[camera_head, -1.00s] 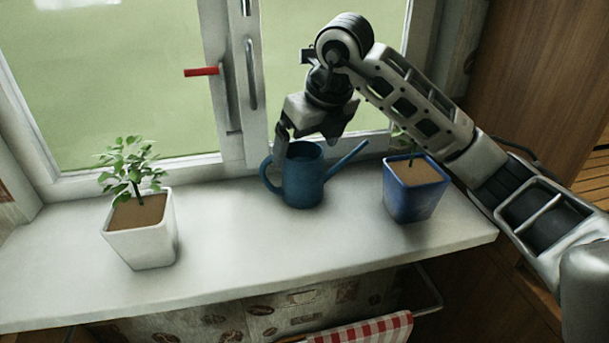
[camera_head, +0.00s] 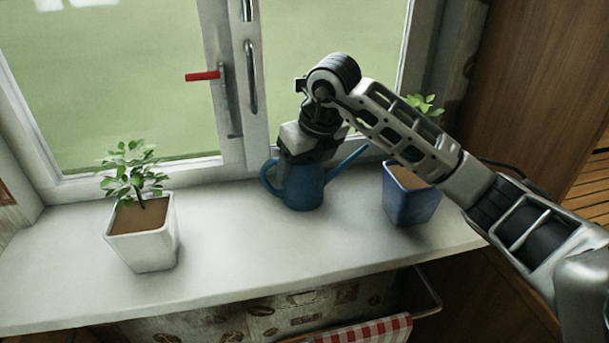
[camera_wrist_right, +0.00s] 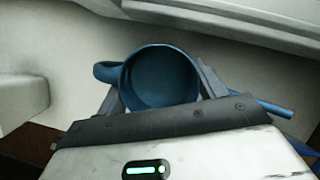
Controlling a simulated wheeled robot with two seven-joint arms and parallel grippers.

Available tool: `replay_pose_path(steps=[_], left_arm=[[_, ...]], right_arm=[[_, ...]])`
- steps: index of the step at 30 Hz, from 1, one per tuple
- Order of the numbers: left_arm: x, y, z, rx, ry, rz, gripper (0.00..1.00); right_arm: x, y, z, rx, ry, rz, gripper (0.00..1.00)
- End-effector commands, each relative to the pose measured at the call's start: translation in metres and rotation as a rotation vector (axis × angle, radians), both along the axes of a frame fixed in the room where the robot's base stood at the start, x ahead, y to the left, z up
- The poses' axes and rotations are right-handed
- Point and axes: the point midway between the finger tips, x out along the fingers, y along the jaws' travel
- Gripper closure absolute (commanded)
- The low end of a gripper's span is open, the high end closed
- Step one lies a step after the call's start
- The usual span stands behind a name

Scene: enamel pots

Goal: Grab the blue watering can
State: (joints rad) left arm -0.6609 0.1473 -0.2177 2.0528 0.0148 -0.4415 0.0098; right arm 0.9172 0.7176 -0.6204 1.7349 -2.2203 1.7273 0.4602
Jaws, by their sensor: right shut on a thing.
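The blue watering can (camera_head: 303,190) stands upright on the white windowsill, with its handle to the left and its spout up to the right. My right gripper (camera_head: 302,162) reaches down over it from above and hides its rim in the head view. In the right wrist view, the can's round open top (camera_wrist_right: 162,78) lies between the two fingers of my right gripper (camera_wrist_right: 160,90), which are shut on its body. My left gripper is not in view.
A white pot (camera_head: 142,248) with a green plant stands at the left of the windowsill (camera_head: 240,265). A blue pot (camera_head: 408,203) stands close to the right of the can, partly behind my right arm. The window with its handles is behind; the sill's front middle is clear.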

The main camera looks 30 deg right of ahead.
Motion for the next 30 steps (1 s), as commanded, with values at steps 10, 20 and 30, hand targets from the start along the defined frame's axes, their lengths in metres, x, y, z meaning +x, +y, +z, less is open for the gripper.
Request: replay_pose_path(steps=[10, 20, 30], left_arm=[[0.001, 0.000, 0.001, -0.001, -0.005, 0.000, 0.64], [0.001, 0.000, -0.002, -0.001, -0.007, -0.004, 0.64], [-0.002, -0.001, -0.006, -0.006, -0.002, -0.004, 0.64]], right_arm=[[0.001, 0.000, 0.006, 0.001, -0.004, -0.001, 0.70], [0.001, 0.000, 0.030, 0.001, -0.008, -0.001, 0.70], [-0.022, 0.010, 0.063, 0.001, -0.008, 0.002, 0.70]])
